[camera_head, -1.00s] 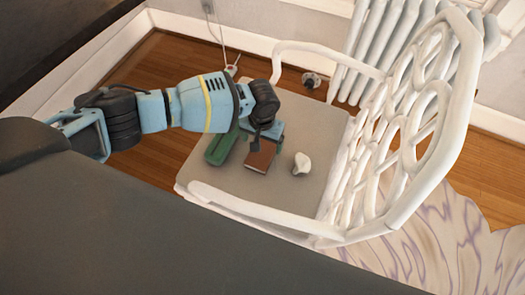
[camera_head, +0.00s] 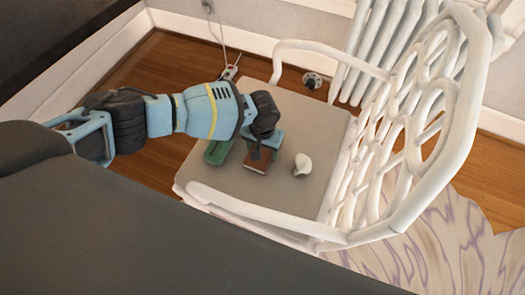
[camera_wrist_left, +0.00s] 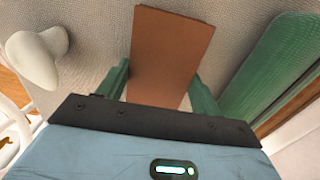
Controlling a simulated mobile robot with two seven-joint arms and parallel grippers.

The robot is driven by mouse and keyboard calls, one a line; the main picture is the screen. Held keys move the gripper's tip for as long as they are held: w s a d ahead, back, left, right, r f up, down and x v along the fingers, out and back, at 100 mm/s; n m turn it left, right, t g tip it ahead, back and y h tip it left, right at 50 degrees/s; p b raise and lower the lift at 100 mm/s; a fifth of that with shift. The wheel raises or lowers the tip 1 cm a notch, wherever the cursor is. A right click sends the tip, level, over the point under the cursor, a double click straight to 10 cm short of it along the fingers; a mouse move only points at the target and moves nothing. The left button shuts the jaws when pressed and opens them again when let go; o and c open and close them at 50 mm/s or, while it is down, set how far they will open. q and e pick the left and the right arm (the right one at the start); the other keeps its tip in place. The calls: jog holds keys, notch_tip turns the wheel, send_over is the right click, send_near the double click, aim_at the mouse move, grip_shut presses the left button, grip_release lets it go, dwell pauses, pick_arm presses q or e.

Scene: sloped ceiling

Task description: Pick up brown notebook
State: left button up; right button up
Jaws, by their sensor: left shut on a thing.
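The brown notebook (camera_head: 257,164) lies on the grey seat of the white chair, partly hidden by my left gripper (camera_head: 262,150). In the left wrist view the notebook (camera_wrist_left: 168,55) extends away between the two green fingers of my left gripper (camera_wrist_left: 160,85). The gripper is shut on the notebook, one finger at each long side. The notebook appears to be still at seat level; whether it is lifted slightly I cannot tell. My right gripper is not in view.
A green object (camera_head: 218,152) lies close left of the notebook and also shows in the left wrist view (camera_wrist_left: 278,65). A small white object (camera_head: 302,164) stands to the right. The chair's armrest (camera_head: 325,56) and openwork backrest (camera_head: 425,120) border the seat (camera_head: 300,195).

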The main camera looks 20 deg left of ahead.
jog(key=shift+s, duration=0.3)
